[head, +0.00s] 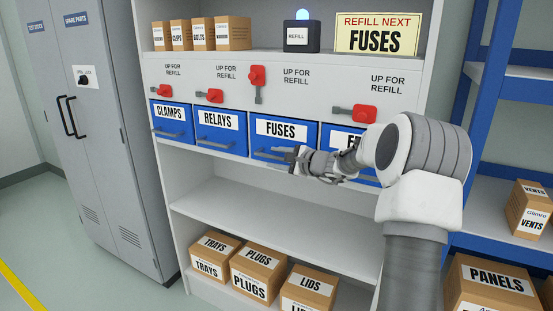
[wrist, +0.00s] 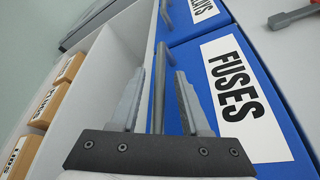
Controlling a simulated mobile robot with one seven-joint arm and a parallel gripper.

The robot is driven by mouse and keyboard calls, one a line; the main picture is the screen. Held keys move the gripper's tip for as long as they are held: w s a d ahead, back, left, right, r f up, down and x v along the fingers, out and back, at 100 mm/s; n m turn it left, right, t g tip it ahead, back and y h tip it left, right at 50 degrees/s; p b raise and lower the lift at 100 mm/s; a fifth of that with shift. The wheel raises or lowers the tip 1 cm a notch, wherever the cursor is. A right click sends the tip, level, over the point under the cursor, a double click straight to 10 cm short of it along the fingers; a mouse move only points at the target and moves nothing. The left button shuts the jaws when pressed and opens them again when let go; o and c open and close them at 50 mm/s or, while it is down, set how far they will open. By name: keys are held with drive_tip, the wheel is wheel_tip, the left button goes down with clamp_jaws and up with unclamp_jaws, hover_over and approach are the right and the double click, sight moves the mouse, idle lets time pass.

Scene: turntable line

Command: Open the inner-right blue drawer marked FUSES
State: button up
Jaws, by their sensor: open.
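The blue FUSES drawer (head: 284,129) is third from the left in the row, and its front looks flush with its neighbours. Its white label also shows in the wrist view (wrist: 238,93). Its grey bar handle (head: 266,155) runs low across the front and is partly hidden by my gripper. My gripper (head: 296,156) is open at this handle. In the wrist view the handle (wrist: 159,84) lies between the two spread fingers (wrist: 158,100); I cannot tell whether either finger touches it. The red lever (head: 257,77) above this drawer stands vertical, its grey bar pointing down.
The CLAMPS (head: 170,118), RELAYS (head: 220,124) and partly hidden fourth drawer (head: 337,138) have sideways levers. A REFILL box (head: 300,37) with a lit blue lamp and a FUSES sign (head: 377,34) stand above. The shelf below (head: 270,210) is empty.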

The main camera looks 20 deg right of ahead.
clamp_jaws()
idle(1.3)
